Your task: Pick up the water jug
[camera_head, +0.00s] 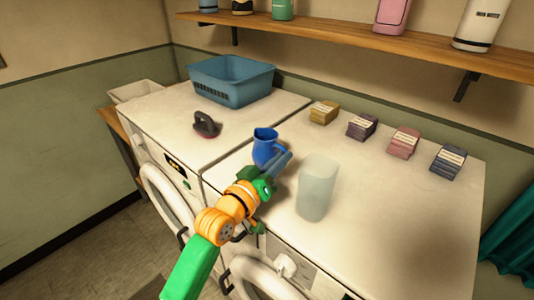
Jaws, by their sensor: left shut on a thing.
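The water jug (265,146) is blue, with a pouring lip at its top and its handle side to the right. It is upright at the front part of the washing machine tops, near the gap between two machines. My left gripper (281,161) reaches in from the lower left and is shut on the jug at its handle side. The fingers and wrist hide the jug's lower part, so I cannot tell whether its base touches the top. My right gripper is not in view.
A frosted tumbler (317,188) stands close to the right of my gripper. Several stacked cloths or boxes (362,127) line the back. A dark iron-like object (206,124) and a blue basket (231,82) are to the left. A wooden shelf (360,39) with bottles hangs above.

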